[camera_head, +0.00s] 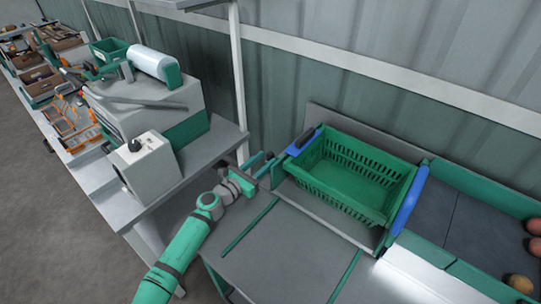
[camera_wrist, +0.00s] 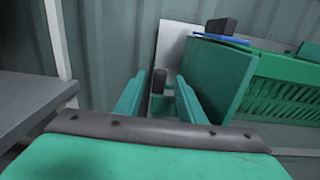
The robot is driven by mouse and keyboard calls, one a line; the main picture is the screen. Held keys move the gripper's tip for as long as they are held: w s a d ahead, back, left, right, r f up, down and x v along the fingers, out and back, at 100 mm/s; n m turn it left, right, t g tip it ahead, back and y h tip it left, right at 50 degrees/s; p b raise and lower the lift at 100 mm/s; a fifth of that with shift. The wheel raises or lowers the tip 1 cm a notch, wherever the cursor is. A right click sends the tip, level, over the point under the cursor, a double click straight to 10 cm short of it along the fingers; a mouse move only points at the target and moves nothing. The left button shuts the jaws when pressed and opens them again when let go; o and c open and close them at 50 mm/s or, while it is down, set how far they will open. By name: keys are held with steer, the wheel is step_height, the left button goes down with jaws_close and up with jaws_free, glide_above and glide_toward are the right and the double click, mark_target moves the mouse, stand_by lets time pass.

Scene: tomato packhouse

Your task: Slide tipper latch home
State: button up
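The tipper holds an empty green crate (camera_head: 352,180) in a grey cradle with blue side pieces (camera_head: 408,200). A black grip (camera_head: 302,139) sits on the left blue piece; a dark block also shows above the blue edge in the wrist view (camera_wrist: 221,26). My gripper (camera_head: 263,166) is at the left end of the tipper, beside the crate. In the wrist view its green fingers (camera_wrist: 160,92) are apart. A dark upright knob (camera_wrist: 158,79), perhaps the latch handle, shows between and beyond them; contact cannot be told. The latch's seat is not clearly visible.
A bench (camera_head: 205,150) with a grey box (camera_head: 146,165) and a larger machine stands to the left. A post (camera_head: 238,80) rises behind my gripper. A green-edged tray (camera_head: 450,215) with several tomatoes is at the right. The table front (camera_head: 290,255) is mostly clear.

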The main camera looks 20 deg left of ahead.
mark_target(268, 157)
steer(key=shift+x, duration=2.05)
steer(key=shift+c, duration=0.6)
